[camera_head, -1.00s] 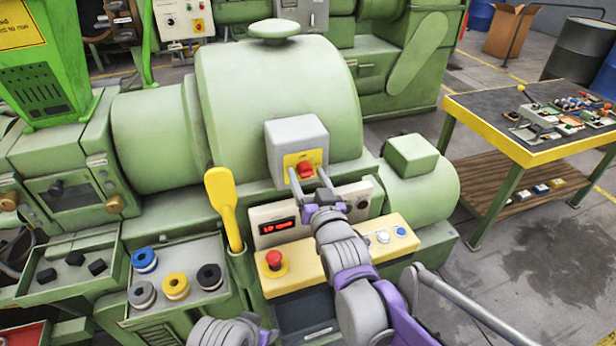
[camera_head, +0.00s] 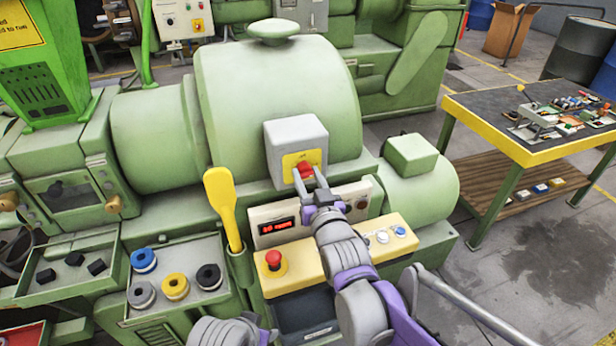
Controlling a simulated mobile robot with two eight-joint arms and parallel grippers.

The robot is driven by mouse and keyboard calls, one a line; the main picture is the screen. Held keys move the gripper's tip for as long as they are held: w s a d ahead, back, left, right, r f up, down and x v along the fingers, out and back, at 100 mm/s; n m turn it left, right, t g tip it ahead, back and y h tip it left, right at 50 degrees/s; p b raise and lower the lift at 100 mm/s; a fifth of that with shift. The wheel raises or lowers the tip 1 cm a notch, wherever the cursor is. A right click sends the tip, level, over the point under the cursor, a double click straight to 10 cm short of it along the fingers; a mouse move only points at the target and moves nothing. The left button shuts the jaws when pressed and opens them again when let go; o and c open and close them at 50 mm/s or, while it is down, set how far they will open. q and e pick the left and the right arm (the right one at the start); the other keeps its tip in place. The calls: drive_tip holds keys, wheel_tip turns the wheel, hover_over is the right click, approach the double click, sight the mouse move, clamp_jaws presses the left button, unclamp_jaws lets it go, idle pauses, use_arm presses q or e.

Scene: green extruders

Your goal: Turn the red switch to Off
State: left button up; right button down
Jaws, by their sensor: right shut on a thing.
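The red switch (camera_head: 305,170) sits on a yellow plate on the front of a grey box (camera_head: 296,138), which is fixed to the green machine. My right gripper (camera_head: 308,178) is at the switch, with its two fingers reaching up and shut on the red knob. The fingers partly cover the knob, so its exact setting is hard to read. My left arm (camera_head: 228,331) shows only at the bottom edge; its gripper's fingers cannot be made out.
Below is a control panel with a red display (camera_head: 277,227), a red emergency button (camera_head: 273,259) and white and blue buttons. Spools (camera_head: 175,287) lie in a tray. A workbench (camera_head: 535,155) stands at right.

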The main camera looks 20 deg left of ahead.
drive_tip(key=n, duration=0.4)
drive_tip(key=shift+d+f+n+y+p, duration=0.1)
drive_tip(key=shift+n+y+p, duration=0.25)
drive_tip(key=shift+n, duration=2.9)
drive_tip(key=shift+n+y+p, duration=0.25)
drive_tip(key=shift+n+p, duration=0.15)
drive_tip(key=shift+n, duration=3.15)
drive_tip(key=shift+c, duration=2.3)
unclamp_jaws()
drive_tip(key=v, duration=1.1)
drive_tip(key=shift+b, duration=0.45)
